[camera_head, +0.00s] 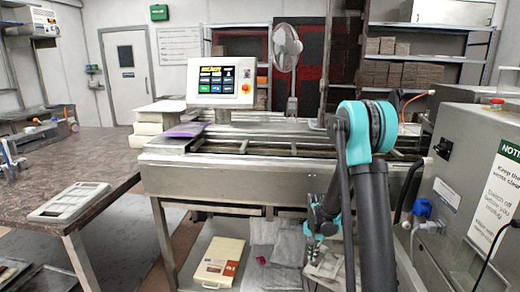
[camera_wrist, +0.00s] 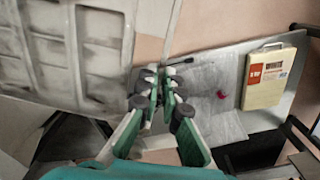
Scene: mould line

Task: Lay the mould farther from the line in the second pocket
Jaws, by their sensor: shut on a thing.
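My gripper (camera_wrist: 160,98) is shut on the edge of a pale grey mould with several square recesses (camera_wrist: 82,52), which fills the upper left of the wrist view. In the head view my gripper (camera_head: 322,228) is low in front of the metal line (camera_head: 240,178), with a part of the pale mould (camera_head: 328,263) showing under it. The rest of the mould is hidden by my arm. The line's top has dark openings between rails (camera_head: 290,151); my arm hides part of them, and I cannot tell which is the second pocket.
A pale frame with recesses (camera_head: 68,203) lies on the brown table (camera_head: 110,165) at left. A cream box (camera_head: 220,262) is on the lower shelf beside grey sheets (camera_head: 270,240). A screen (camera_head: 222,82) stands on the line. A metal cabinet (camera_head: 465,190) crowds the right.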

